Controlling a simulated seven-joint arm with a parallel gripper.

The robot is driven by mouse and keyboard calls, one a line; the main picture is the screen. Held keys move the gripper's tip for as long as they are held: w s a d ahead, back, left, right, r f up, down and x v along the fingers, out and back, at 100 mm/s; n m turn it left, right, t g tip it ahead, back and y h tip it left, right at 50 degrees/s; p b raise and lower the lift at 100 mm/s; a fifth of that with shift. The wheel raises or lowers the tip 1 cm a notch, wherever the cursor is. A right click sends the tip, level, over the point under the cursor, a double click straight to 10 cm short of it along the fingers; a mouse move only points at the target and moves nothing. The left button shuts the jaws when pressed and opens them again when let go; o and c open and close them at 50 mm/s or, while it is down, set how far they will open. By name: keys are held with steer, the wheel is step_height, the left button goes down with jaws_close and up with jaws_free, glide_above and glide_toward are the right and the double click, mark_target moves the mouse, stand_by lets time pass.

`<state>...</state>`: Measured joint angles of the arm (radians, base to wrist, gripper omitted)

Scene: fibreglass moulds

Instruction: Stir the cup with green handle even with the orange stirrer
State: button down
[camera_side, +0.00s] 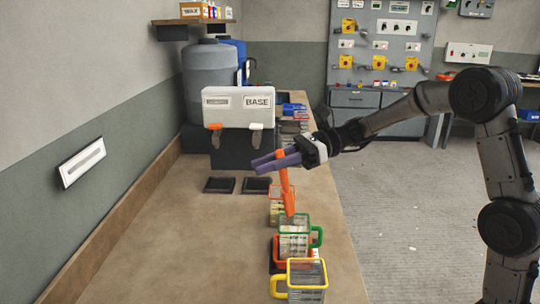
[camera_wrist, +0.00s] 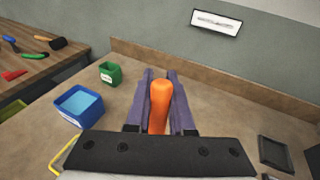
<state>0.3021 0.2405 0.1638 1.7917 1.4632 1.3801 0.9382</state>
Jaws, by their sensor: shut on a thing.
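My gripper (camera_side: 262,164) has purple fingers and is shut on the orange stirrer (camera_side: 284,178), which hangs down nearly upright, slightly tilted. In the wrist view the stirrer's rounded handle (camera_wrist: 160,104) lies between the fingers (camera_wrist: 160,76). The cup with green handle (camera_side: 316,237) is a clear measuring cup with a green rim, in a row along the right side of the bench. The stirrer's lower end shows just above or behind this cup's far rim; I cannot tell whether it is inside. The cup's contents are unclear.
A yellow-handled cup (camera_side: 305,274) stands nearest, with a red-rimmed cup (camera_side: 277,250) partly hidden beside the green one. An orange-rimmed cup (camera_side: 273,192) stands farther back. The left bench (camera_side: 150,240) is clear.

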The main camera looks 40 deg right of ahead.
mark_target(283, 198)
step_height(283, 198, down, 10)
steer(key=d, duration=0.1)
steer(key=shift+s+d+r, duration=0.15)
steer(key=shift+s+r, duration=0.05)
steer(key=shift+r, duration=0.05)
stand_by(0.7)
steer(key=shift+s, duration=0.1)
stand_by(0.4)
